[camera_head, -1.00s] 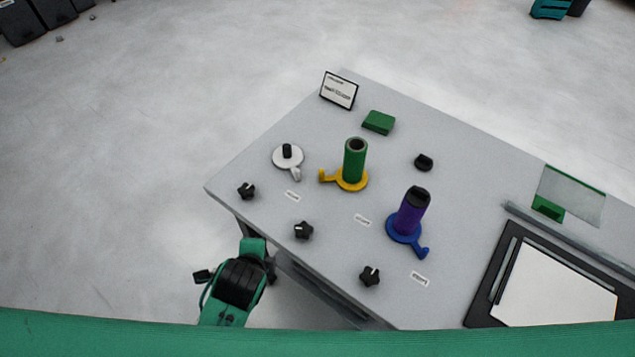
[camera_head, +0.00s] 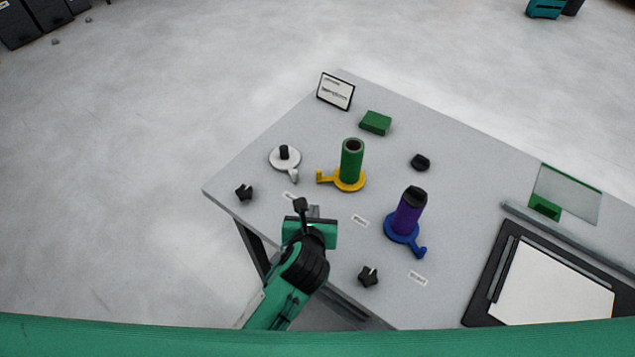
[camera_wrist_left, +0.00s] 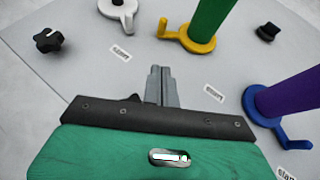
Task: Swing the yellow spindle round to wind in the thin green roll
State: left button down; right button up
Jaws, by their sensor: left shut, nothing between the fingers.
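The yellow spindle (camera_head: 349,183) has a round base with a crank arm and handle sticking out to the left. The green roll (camera_head: 352,158) stands upright on it. Both show at the top of the left wrist view, the yellow spindle (camera_wrist_left: 190,40) ahead and right of the fingers and the green roll (camera_wrist_left: 211,18) cut off by the frame. My left gripper (camera_wrist_left: 160,75) is shut and empty, over the table's near edge, short of the yellow spindle. In the head view my left gripper (camera_head: 314,210) is partly hidden behind its own wrist. My right gripper is not in view.
A white spindle (camera_head: 284,158) stands left of the yellow one. A blue spindle (camera_head: 402,230) with a purple roll (camera_head: 411,208) stands to the right. Black knobs (camera_head: 244,192) (camera_head: 369,276) lie along the near edge. A green block (camera_head: 376,122) and sign (camera_head: 336,91) are behind.

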pick_arm(q)
jog(key=p, duration=0.1)
send_near(319, 178)
jog(key=f, duration=0.1)
jog(key=w+f, duration=0.1)
jog(key=f, duration=0.1)
jog(key=shift+w+d+f+p, duration=0.1)
jog(key=shift+w+p, duration=0.2)
jog(key=shift+w, duration=0.8)
jog(key=shift+w+d+f+p, duration=0.1)
jog(key=shift+w+p, duration=0.15)
jog(key=shift+w, duration=0.85)
jog(key=shift+w+r, duration=0.1)
